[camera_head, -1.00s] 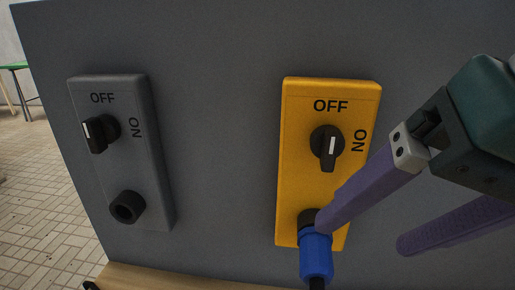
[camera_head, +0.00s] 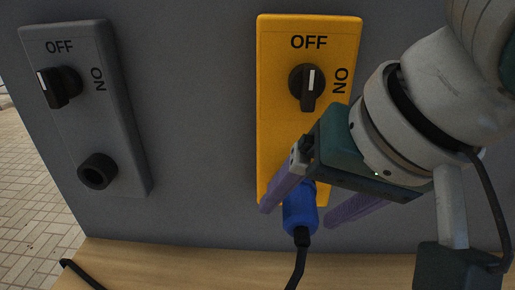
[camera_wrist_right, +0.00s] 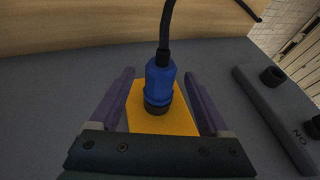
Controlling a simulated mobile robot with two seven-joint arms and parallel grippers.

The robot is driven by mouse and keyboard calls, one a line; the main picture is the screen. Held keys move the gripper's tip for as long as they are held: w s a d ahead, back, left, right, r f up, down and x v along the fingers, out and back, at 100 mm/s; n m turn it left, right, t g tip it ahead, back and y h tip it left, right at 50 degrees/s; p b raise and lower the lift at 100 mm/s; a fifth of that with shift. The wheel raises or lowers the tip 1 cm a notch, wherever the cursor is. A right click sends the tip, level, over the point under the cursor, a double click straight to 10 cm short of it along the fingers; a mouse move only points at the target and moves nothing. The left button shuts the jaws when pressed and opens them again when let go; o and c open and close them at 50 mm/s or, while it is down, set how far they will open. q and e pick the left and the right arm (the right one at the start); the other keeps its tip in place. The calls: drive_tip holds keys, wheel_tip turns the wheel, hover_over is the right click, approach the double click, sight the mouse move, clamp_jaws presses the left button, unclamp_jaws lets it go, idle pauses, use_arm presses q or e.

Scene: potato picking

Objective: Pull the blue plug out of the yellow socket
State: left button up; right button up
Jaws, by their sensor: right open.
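The yellow socket box (camera_head: 275,112) is on the grey panel, with a black knob (camera_head: 307,86) below the word OFF. The blue plug (camera_head: 300,212) is at the box's lower end, with a black cable hanging from it. My right gripper (camera_head: 302,212) is open, its purple fingers on either side of the plug. In the right wrist view the plug (camera_wrist_right: 160,82) stands between the two open fingers (camera_wrist_right: 160,88), with a gap on each side, in front of the yellow box (camera_wrist_right: 176,121). My left gripper is not in view.
A grey socket box (camera_head: 118,140) with its own knob and an empty black socket (camera_head: 97,171) is to the left. A wooden surface (camera_head: 190,262) runs below the panel, with a black cable (camera_head: 82,274) at its left.

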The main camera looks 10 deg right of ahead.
drive_tip(key=c, duration=1)
clamp_jaws()
drive_tip(key=shift+o, duration=1.7)
unclamp_jaws()
clamp_jaws()
drive_tip(key=shift+s, duration=0.1)
